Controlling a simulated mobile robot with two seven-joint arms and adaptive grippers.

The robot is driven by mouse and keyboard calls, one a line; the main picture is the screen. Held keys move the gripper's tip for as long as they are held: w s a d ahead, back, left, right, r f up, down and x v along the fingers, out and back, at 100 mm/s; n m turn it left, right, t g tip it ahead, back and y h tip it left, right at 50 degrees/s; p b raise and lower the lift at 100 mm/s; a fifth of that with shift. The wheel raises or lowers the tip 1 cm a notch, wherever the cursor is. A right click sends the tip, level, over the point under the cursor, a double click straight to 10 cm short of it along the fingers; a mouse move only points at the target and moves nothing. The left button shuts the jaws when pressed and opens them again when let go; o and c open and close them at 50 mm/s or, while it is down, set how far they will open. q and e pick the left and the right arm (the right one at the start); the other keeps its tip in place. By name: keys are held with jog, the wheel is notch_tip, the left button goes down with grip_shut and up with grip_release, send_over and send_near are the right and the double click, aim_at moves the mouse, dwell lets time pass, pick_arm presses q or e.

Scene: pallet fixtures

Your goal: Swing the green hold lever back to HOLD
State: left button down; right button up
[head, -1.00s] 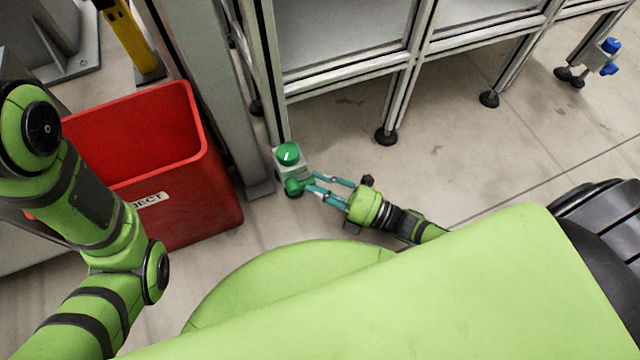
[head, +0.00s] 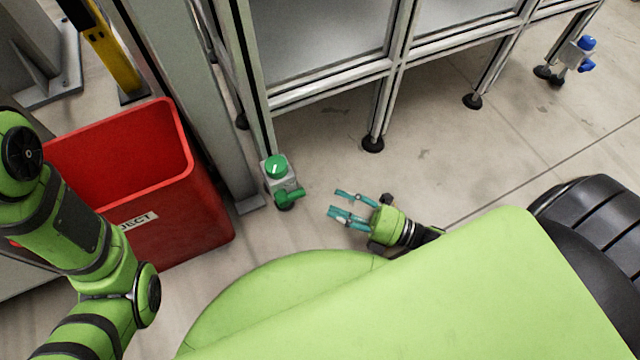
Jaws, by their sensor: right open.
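The green hold lever (head: 289,195) sits low on a small grey fixture (head: 282,184) at the foot of the frame post, with a round green knob (head: 275,167) with a white mark on top. The lever points to the right in the picture. My right gripper (head: 340,203) is open and empty, to the right of the lever and clear of it, its teal fingers pointing left. Of my left arm only links show, at the left edge; its gripper is not in view. Any HOLD lettering is too small to see.
A red reject bin (head: 206,215) stands left of the fixture, beside a grey post (head: 200,100). The metal frame (head: 330,90) runs behind, on black feet. A similar blue-knobbed fixture (head: 580,55) is at the upper right. Floor around my right gripper is clear.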

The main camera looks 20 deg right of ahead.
jog(key=shift+v, duration=2.25)
